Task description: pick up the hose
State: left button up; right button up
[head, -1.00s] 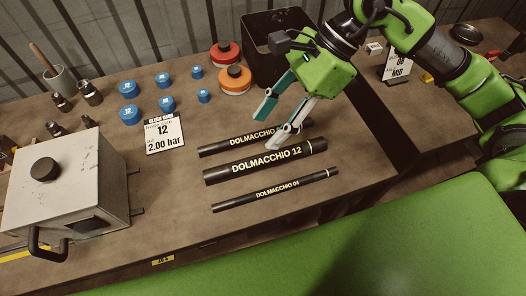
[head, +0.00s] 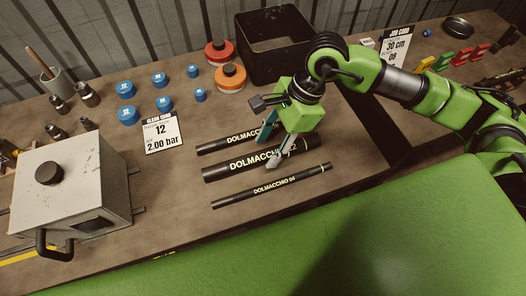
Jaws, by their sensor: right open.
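Three black hoses lie side by side on the brown workbench. The thick middle hose (head: 236,166) reads DOLMACCHIO 12. A thinner hose (head: 217,145) lies behind it, its label partly hidden by my gripper. The thinnest hose (head: 236,196), marked DOLMACCHIO 04, lies in front. My right gripper (head: 270,150) is open and points down over the right half of the middle hose. The other finger is near the back hose. I cannot tell whether the fingers touch a hose. My left gripper is not in view.
A grey machine box (head: 72,185) with a black knob stands at the left. A card (head: 161,133) reads 12 and 2.00 bar. Several blue caps (head: 127,115), orange and red discs (head: 231,77) and a black bin (head: 277,48) stand behind.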

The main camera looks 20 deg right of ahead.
jog(key=shift+x, duration=1.3)
grip_shut()
jog(key=shift+r, duration=0.2)
